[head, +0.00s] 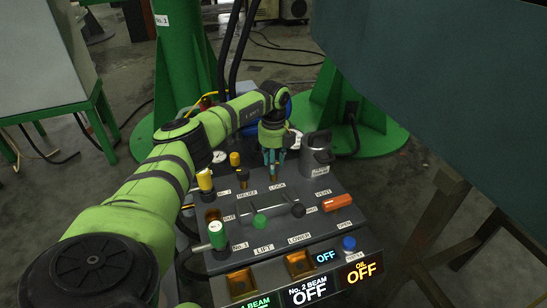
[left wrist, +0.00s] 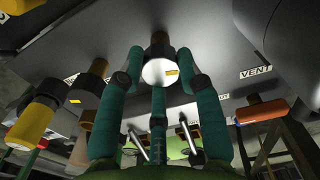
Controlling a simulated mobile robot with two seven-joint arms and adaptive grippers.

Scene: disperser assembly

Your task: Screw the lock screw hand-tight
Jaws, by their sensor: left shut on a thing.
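The lock screw (left wrist: 160,70) shows in the left wrist view as a dark knob with a pale round end and a yellow mark. It stands at the LOCK label on the grey control panel (head: 325,218). My left gripper (head: 273,158) points down at the back of the panel in the head view. Its teal fingers (left wrist: 160,85) are around the knob, and it is shut on it. The fingers hide most of the knob in the head view. Thread depth cannot be seen. My right gripper is in neither view.
Yellow-topped knobs (head: 205,180) stand left of the lock screw. In front are a green-knobbed lever (head: 260,221), an orange VENT handle (head: 336,203) and a blue button (head: 349,243).

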